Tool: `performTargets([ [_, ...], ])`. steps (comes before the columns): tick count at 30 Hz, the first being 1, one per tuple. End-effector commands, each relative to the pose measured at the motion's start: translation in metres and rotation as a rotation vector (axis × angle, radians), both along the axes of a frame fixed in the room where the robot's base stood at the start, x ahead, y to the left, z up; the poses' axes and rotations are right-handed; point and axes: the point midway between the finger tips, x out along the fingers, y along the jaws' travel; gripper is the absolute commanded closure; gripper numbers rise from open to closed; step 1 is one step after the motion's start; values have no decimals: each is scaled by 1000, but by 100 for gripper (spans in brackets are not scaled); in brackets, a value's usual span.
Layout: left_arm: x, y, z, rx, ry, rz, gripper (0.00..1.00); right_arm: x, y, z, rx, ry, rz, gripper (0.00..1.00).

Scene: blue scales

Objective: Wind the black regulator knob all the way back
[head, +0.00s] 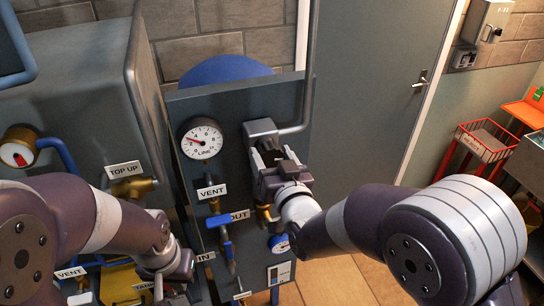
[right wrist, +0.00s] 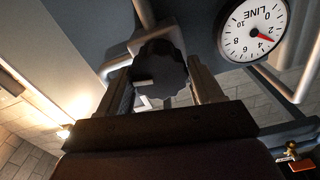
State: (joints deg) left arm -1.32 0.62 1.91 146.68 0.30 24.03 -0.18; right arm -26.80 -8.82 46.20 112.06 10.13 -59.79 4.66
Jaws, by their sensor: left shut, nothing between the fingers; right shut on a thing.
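The black regulator knob (right wrist: 160,70) has a scalloped edge and a pale mark on its face. In the right wrist view it sits between the two fingers of my right gripper (right wrist: 163,92), which is shut on it. In the head view my right gripper (head: 268,160) is at the regulator on the grey panel and hides most of the knob. The LINE gauge (head: 202,138) beside it has a red needle low on its scale, near 2; it also shows in the right wrist view (right wrist: 252,28). My left gripper (head: 162,290) is shut and empty at the lower left.
A brass TOP UP valve (head: 133,187) and another gauge (head: 17,154) are at the left. A grey door (head: 385,85) and red wire basket (head: 483,141) stand to the right.

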Motion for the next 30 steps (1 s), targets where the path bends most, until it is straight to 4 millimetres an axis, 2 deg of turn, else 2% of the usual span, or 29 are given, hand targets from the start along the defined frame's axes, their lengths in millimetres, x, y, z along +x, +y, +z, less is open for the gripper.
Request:
performTargets([
  [11, 0, 0, -18, 0, 0, 0, 100, 0, 1, -2, -139, -49, 0, 65],
  [30, 0, 0, -64, 0, 0, 0, 100, -2, 4, -2, -704, -234, 0, 65],
])
